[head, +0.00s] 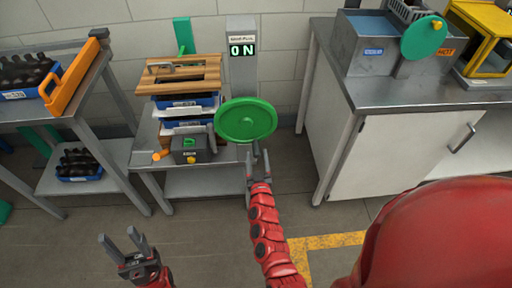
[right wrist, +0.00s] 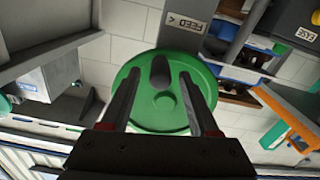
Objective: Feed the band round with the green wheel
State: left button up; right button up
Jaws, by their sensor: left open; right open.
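The green wheel (head: 246,119) stands upright at the right edge of a small steel table in the head view. It fills the middle of the right wrist view (right wrist: 150,117), where a dark peg (right wrist: 160,72) shows on its face between my fingers. My right gripper (head: 257,160) is open just in front of the wheel's lower part; I cannot tell whether the fingers touch the peg. My left gripper (head: 123,243) is open and empty, low at the left, away from the tables. I cannot make out the band.
A dark box (head: 191,150) sits in front. A bottle rack (head: 82,161) is at left, a cabinet (head: 385,155) at right.

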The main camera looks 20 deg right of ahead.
aim_at(256, 149)
jog(key=shift+x, duration=2.05)
jog(key=shift+c, duration=0.2)
grip_shut()
